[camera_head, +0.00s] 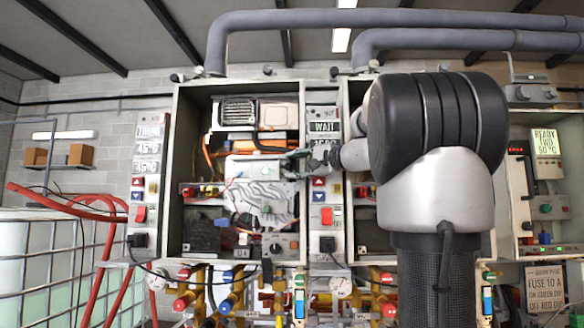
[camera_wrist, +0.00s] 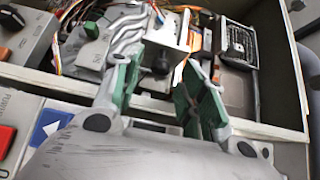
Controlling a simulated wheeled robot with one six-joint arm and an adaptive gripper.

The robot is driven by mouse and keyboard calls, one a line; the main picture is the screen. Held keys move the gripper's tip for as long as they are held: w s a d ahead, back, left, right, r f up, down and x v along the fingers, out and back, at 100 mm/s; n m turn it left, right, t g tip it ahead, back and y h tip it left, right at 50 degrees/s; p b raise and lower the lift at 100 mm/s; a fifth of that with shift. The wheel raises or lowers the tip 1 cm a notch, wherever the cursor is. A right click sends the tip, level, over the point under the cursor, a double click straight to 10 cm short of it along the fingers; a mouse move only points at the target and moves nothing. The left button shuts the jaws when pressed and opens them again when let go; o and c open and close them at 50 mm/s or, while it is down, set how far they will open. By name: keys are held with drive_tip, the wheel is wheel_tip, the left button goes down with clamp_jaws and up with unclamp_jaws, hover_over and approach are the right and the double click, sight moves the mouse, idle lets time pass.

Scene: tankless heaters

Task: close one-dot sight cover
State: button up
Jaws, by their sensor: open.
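My gripper (camera_head: 298,158) reaches from the right into the open left heater cabinet (camera_head: 178,120), by its right wall. In the wrist view my gripper (camera_wrist: 158,64) has its two green-padded fingers apart, with nothing held between them. Just beyond the fingertips is a small grey metal plate (camera_wrist: 166,30) with one dark round spot, standing beside bent silver pipes (camera_wrist: 128,35). It may be the one-dot sight cover, but I cannot tell for sure, nor how far open it is. A dark round knob (camera_wrist: 160,67) shows between the fingers. I cannot tell whether the fingers touch anything.
A narrow control panel (camera_head: 323,200) with buttons stands right of the cabinet; in the wrist view, its blue arrow button (camera_wrist: 50,126) and red switch (camera_wrist: 6,138) lie near my gripper. Coloured wires (camera_wrist: 75,12) and a finned dark part (camera_wrist: 240,45) are inside. My arm hides much of the middle cabinet.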

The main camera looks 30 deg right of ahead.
drive_tip(key=shift+x, duration=0.9)
clamp_jaws()
